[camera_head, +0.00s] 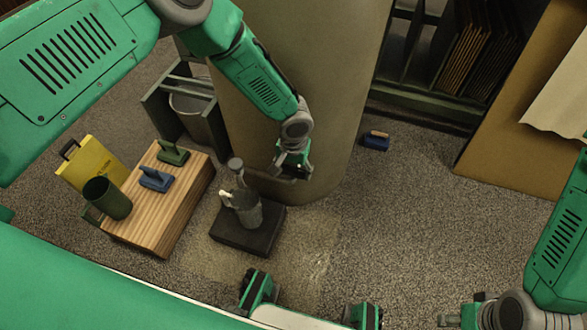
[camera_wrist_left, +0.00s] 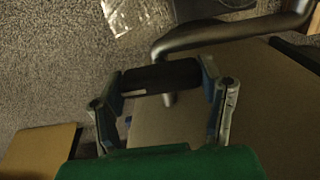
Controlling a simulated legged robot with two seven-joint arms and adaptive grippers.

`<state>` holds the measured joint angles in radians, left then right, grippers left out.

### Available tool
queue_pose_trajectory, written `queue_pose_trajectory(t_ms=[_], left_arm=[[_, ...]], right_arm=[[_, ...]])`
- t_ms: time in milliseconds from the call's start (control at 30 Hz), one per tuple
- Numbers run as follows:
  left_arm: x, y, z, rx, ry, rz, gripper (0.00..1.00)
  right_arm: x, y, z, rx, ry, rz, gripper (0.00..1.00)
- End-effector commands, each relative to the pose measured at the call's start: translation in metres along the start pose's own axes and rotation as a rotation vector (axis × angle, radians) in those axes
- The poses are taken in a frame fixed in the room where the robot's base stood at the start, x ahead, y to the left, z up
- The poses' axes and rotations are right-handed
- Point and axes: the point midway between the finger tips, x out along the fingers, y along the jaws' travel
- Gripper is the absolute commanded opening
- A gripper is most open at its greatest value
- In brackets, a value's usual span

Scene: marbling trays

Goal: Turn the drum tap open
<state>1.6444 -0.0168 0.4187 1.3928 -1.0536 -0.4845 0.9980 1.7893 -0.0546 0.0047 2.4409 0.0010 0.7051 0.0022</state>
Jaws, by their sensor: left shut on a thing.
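The drum (camera_head: 300,60) is a large beige cylinder at the top centre of the head view; its wall also fills the right of the left wrist view (camera_wrist_left: 265,115). The tap (camera_wrist_left: 205,38) is a bent grey metal pipe near the drum in the wrist view, with a dark, rounded handle (camera_wrist_left: 160,76). My left gripper (camera_head: 291,171) is low at the drum's front. In the wrist view its two fingers close on the ends of the dark handle. In the head view the gripper mostly hides the tap. My right gripper (camera_head: 455,319) is at the bottom right, small and partly cut off.
A grey jug (camera_head: 243,205) stands on a black block (camera_head: 262,235) just left of the tap. A blue brush (camera_head: 376,141) lies right of the drum.

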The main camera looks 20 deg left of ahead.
Motion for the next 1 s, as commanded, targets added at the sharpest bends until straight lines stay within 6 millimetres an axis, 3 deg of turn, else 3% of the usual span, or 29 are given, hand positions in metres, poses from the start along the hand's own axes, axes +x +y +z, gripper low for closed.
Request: queue_pose_trajectory(t_ms=[367,1000], left_arm=[[-0.001,0.000,0.000,0.202,0.000,-0.001,0.33],[0.000,0.000,0.000,0.805,0.000,0.000,0.33]], right_arm=[[-0.005,0.000,0.000,0.000,0.000,0.000,0.40],[-0.011,0.000,-0.001,0.000,0.000,0.000,0.40]])
